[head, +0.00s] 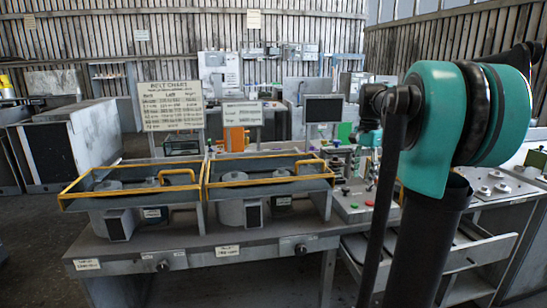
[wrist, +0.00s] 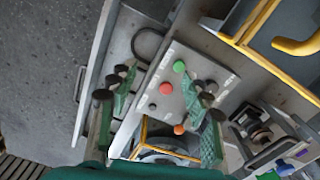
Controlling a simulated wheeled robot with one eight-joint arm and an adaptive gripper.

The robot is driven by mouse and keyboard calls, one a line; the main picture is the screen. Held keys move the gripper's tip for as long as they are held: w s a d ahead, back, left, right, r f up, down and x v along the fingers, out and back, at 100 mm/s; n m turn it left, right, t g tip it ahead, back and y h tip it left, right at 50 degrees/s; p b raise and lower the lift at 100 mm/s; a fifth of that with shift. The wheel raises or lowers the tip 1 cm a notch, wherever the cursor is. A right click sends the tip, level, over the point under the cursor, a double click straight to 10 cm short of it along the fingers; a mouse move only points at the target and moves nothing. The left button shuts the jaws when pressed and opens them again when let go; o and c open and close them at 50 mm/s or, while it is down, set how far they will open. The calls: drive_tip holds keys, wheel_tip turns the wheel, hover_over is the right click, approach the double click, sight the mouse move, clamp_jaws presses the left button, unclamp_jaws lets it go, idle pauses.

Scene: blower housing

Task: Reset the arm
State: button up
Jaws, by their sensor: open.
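My arm (head: 440,120), teal and black, stands large in the right foreground of the head view and hides part of the bench behind it. My gripper (wrist: 165,82) shows in the wrist view with its two green fingers spread wide apart. Nothing is held between them. Behind the fingers is a pale control panel (wrist: 188,88) with a green button (wrist: 179,66), a red button (wrist: 165,88) and other dark buttons. I cannot tell the distance from the fingertips to the panel. The gripper cannot be made out clearly in the head view.
Two yellow-rimmed trays (head: 130,187) (head: 268,173) stand side by side over the grey workbench (head: 200,245). A belt chart sign (head: 170,106) stands behind them. A large grey cabinet (head: 70,140) is at the left. Open floor (head: 40,250) shows at the front left.

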drive_tip(key=s+a+f+n+t, duration=0.1)
drive_tip(key=s+a+f+n, duration=0.2)
drive_tip(key=s+f, duration=0.4)
drive_tip(key=s+a+f+n+t, duration=0.1)
drive_tip(key=s+a+f+n, duration=0.3)
drive_tip(key=s+f, duration=0.3)
drive_tip(key=s+a+f+n+t, duration=0.2)
drive_tip(key=s+f+n, duration=0.3)
drive_tip(key=f, duration=0.8)
drive_tip(key=s+a, duration=0.1)
drive_tip(key=s, duration=0.2)
drive_tip(key=shift+a+n, duration=0.2)
drive_tip(key=shift+n, duration=0.2)
drive_tip(key=shift+r, duration=0.1)
